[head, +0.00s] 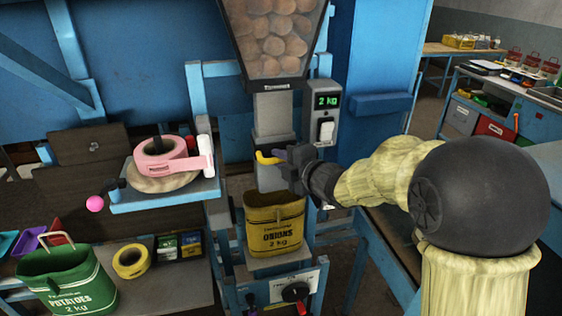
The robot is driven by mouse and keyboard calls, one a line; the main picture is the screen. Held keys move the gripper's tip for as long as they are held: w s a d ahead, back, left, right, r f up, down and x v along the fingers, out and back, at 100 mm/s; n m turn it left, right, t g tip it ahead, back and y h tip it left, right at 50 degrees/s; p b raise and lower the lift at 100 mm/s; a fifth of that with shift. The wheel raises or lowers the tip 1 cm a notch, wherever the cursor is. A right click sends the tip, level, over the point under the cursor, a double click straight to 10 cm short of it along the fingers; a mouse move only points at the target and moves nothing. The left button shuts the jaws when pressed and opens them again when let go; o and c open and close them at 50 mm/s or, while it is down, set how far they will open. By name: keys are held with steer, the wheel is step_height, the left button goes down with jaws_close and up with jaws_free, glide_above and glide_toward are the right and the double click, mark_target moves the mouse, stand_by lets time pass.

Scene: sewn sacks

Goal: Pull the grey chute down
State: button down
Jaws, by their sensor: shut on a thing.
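The grey chute (273,112) hangs straight down below the hopper of onions, at the middle of the head view. A yellow handle (264,160) shows at the front of its lower part. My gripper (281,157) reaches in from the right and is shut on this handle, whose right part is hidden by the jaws. The yellow onion sack (275,231) stands upright and open-topped below the chute. The chute's lower end is partly hidden behind the handle and my gripper.
The onion hopper (275,45) is above. A display box (325,110) reading 2 kg stands close right of the chute. A side shelf (165,197) holds pink tape (180,166). A green potato sack (68,281) stands lower left.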

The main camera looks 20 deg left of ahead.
mark_target(269, 170)
step_height(269, 170, down, 5)
steer(key=b, duration=0.4)
steer(key=shift+s+f+b, duration=0.1)
steer(key=shift+f+b, duration=0.1)
steer(key=shift+b, duration=0.1)
steer(key=shift+f, duration=0.15)
steer(key=c, duration=1.4)
jaws_free()
steer(key=shift+d+r, duration=0.1)
steer(key=shift+r, duration=0.1)
